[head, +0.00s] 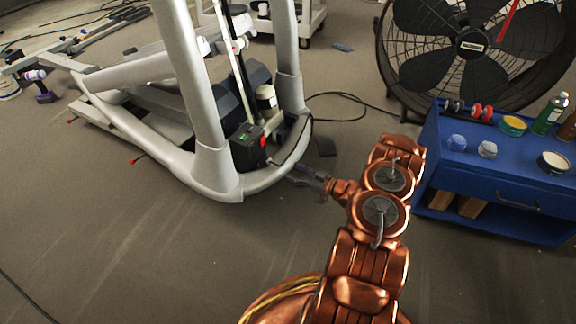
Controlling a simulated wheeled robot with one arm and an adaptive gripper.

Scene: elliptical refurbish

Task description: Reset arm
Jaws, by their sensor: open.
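My copper-coloured arm reaches up from the bottom of the head view and bends to the left. My gripper (300,174) is at its end, open and small in view. It is near the lower front right of the grey elliptical frame (215,170). I cannot tell whether the fingertips touch the frame. No object shows between the fingers.
A blue cart (470,172) with cans and bottles stands close to the right of my arm. A large black fan (470,45) is behind it. A black cable (345,98) lies on the floor. The front left floor is mostly clear.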

